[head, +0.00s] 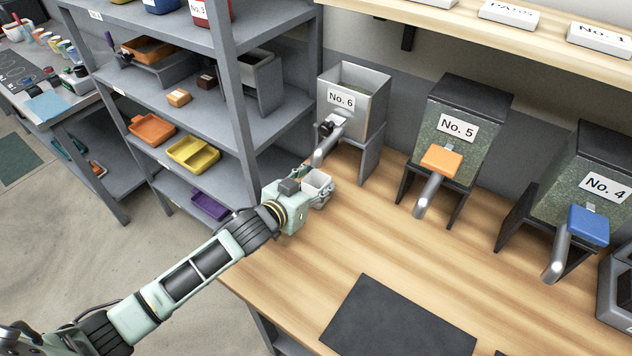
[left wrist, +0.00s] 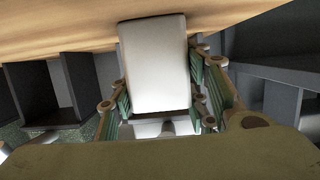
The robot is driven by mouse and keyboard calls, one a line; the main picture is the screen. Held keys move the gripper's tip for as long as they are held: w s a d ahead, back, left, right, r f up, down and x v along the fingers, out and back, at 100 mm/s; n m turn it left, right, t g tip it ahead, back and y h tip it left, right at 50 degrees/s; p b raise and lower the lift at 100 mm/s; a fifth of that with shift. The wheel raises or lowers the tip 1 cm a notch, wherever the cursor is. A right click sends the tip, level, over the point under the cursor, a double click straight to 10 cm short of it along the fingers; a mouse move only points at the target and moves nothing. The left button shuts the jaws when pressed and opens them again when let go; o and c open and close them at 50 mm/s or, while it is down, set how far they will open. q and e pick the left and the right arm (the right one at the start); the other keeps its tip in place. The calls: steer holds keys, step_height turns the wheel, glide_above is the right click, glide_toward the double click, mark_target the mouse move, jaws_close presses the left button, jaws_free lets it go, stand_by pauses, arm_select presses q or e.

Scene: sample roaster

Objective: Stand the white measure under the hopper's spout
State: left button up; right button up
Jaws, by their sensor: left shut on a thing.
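The white measure (head: 317,182) is a small open-topped cup, held upright in my left gripper (head: 322,192) at the left end of the wooden bench. In the left wrist view the white measure (left wrist: 154,65) fills the space between the two fingers (left wrist: 158,105). The No. 6 hopper (head: 356,105) is a grey open box on a stand. Its metal spout (head: 326,146) slopes down toward the measure, which is just below and in front of the spout's end. Whether the measure touches the bench is hard to tell. My right gripper is not in view.
The No. 5 hopper (head: 462,120) and No. 4 hopper (head: 590,180) stand to the right, with orange and blue blocks at their spouts. A dark mat (head: 400,320) lies on the bench front. A grey shelf rack (head: 215,120) with trays stands close on the left.

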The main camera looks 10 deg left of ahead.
arm_select(q)
steer(key=shift+s+a, duration=0.1)
steer(key=o, duration=1.3)
steer(key=b+v, duration=0.1)
steer(key=v, duration=1.1)
steer(key=shift+r, duration=0.1)
